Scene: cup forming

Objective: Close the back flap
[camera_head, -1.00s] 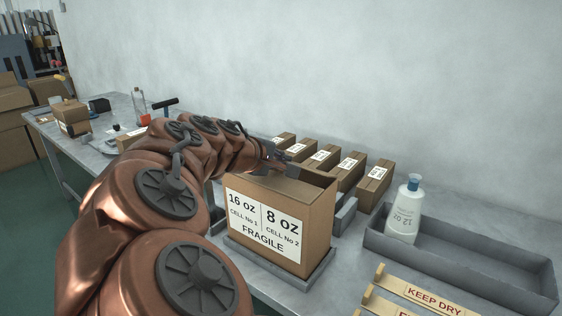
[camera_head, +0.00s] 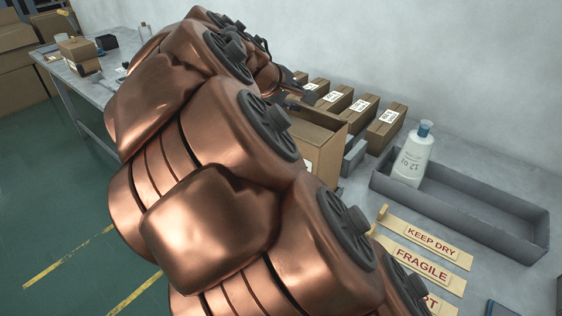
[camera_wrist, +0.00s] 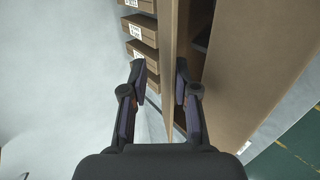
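The open cardboard box (camera_head: 322,148) stands on the table, with its front mostly hidden behind my arm. In the wrist view its open top is seen from above, with a dark gap inside and a wide brown panel (camera_wrist: 255,70) on the right. A narrow upright brown panel (camera_wrist: 169,45), which looks like the back flap or back wall, runs between my fingers. My gripper (camera_wrist: 160,68) is open, one finger on each side of that panel's line; I cannot tell whether either touches it. In the head view my gripper (camera_head: 297,95) is at the box's top, partly hidden.
Several small labelled boxes (camera_head: 385,128) stand behind the box near the wall. A white bottle (camera_head: 411,158) stands in a grey tray (camera_head: 470,212) on the right. Wooden label plates (camera_head: 424,262) lie in front of the tray. A smaller box (camera_head: 80,54) sits at the far left.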

